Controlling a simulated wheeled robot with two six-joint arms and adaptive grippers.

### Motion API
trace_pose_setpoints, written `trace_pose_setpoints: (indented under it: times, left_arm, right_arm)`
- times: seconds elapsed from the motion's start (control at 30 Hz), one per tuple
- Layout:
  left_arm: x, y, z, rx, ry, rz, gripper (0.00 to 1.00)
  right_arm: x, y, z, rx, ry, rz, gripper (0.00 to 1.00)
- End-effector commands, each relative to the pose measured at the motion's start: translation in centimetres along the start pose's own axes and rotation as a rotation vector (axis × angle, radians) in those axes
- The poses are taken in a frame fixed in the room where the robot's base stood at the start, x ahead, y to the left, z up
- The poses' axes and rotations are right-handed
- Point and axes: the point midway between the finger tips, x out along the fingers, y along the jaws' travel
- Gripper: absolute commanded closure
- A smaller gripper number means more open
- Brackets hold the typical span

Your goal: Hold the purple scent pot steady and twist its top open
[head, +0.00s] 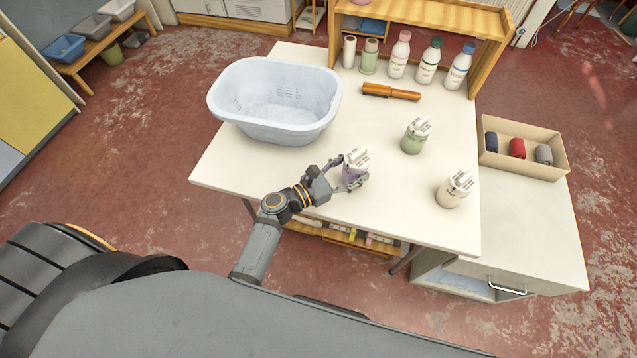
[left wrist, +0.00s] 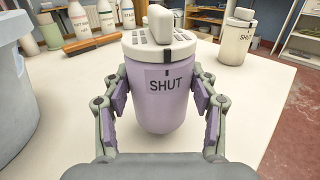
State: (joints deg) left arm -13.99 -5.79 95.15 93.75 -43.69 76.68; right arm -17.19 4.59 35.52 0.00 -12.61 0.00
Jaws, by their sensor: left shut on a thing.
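The purple scent pot (head: 353,174) stands upright on the white table, near its front edge. In the left wrist view the purple pot (left wrist: 165,105) fills the middle, with a label reading "SHUT" and a pale slotted top (left wrist: 160,40) with a raised grip and a dark mark. My left gripper (head: 352,180) is shut on the pot's body, with a finger on each side, below the top; the fingers also show in the left wrist view (left wrist: 160,108). My right gripper is not in view.
A green pot (head: 412,142) and a cream pot (head: 451,193) stand to the right. A pale blue basket (head: 275,100) is at back left. An orange-brown brush (head: 391,92) and several bottles (head: 430,62) are behind. A box of rolled cloths (head: 523,148) is at right.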

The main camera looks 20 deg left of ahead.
Motion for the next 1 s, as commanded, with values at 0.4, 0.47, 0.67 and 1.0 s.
trace_pose_setpoints:
  times: [0.4, 0.47, 0.67, 1.0]
  left_arm:
    - [3.8, -0.9, 0.7, -0.008, 0.002, -0.022, 0.74]
    - [3.8, -0.9, 0.8, -0.008, 0.001, -0.022, 0.74]
    - [3.8, -0.9, 0.0, -0.009, 0.003, -0.023, 0.74]
    - [3.8, -0.9, -1.7, -0.008, 0.001, -0.022, 0.74]
  right_arm:
    - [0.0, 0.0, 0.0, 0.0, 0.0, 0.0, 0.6]
    - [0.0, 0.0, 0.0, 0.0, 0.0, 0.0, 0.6]
    - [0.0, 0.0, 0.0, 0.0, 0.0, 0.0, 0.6]
    - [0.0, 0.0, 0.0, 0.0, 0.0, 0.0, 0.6]
